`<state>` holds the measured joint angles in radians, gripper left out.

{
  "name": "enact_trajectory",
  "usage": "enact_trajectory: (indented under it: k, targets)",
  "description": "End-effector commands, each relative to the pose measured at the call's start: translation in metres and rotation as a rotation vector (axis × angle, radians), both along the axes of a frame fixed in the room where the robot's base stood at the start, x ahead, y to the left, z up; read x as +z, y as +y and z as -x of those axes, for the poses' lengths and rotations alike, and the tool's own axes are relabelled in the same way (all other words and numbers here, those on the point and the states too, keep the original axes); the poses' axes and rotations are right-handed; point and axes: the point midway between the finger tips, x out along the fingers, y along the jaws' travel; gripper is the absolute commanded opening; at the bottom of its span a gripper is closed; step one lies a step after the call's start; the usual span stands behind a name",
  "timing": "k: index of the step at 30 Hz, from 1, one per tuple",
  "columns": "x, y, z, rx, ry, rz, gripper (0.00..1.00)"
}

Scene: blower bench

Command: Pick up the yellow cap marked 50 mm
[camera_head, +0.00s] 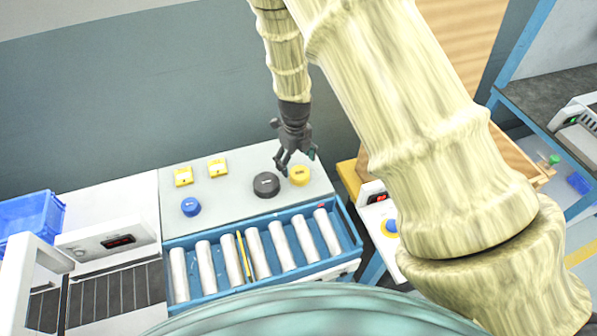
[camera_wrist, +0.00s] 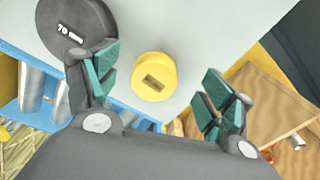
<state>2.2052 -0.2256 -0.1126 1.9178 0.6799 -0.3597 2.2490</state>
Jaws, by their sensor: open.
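A round yellow cap (camera_head: 299,175) sits on the grey bench top, near its right end. In the wrist view the yellow cap (camera_wrist: 154,77) lies between and beyond my fingertips, with a dark slot-like mark on it; I cannot read a size there. My gripper (camera_head: 296,160) is above the bench by the yellow cap, pointing down. In the wrist view my gripper (camera_wrist: 160,95) is open, its green pads apart and nothing between them. It does not appear to touch the cap.
A black cap marked 70 mm (camera_wrist: 76,30) stands close left of the yellow one; it also shows in the head view (camera_head: 266,185). A blue cap (camera_head: 191,206) and two yellow square pieces (camera_head: 217,168) lie farther left. A blue tray (camera_head: 209,304) of rollers lies in front.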

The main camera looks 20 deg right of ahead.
Motion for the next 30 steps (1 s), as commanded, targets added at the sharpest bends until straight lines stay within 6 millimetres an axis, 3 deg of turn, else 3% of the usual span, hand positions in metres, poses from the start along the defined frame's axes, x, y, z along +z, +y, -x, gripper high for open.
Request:
enact_trajectory:
  k: [12, 22, 23, 27, 30]
  targets:
    - [-0.037, -0.002, 0.004, -0.001, 0.004, -0.001, 0.82]
    - [-0.041, -0.002, 0.004, -0.001, 0.002, 0.000, 0.82]
    - [-0.041, -0.002, 0.004, -0.001, 0.002, 0.000, 0.80]
    - [-0.041, -0.002, 0.004, 0.000, 0.003, -0.001, 0.55]
    - [-0.041, -0.002, 0.004, 0.000, 0.003, -0.001, 0.41]
